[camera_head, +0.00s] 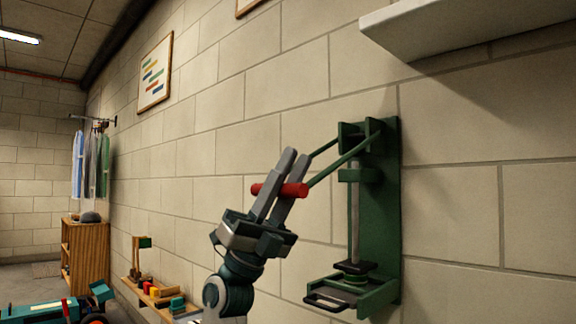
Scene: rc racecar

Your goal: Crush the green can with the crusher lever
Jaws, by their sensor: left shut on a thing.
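The green crusher (388,210) is mounted on the block wall at right. Its lever (344,161) slants from the pivot at the top down and left to a red crossbar handle (263,190). My left gripper (296,158) is shut on this red handle, its grey fingers pointing up. The dark press plate (355,266) is low, just above the crusher's base tray (372,299). A low green round piece (352,277) shows under the plate; I cannot tell whether it is the can. No upright can is visible. My right gripper is not in view.
A white shelf (450,30) juts from the wall above the crusher. A low wooden ledge with coloured blocks (160,293) is left of my arm. A wooden cabinet (82,255) and a teal vehicle (45,310) are farther left.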

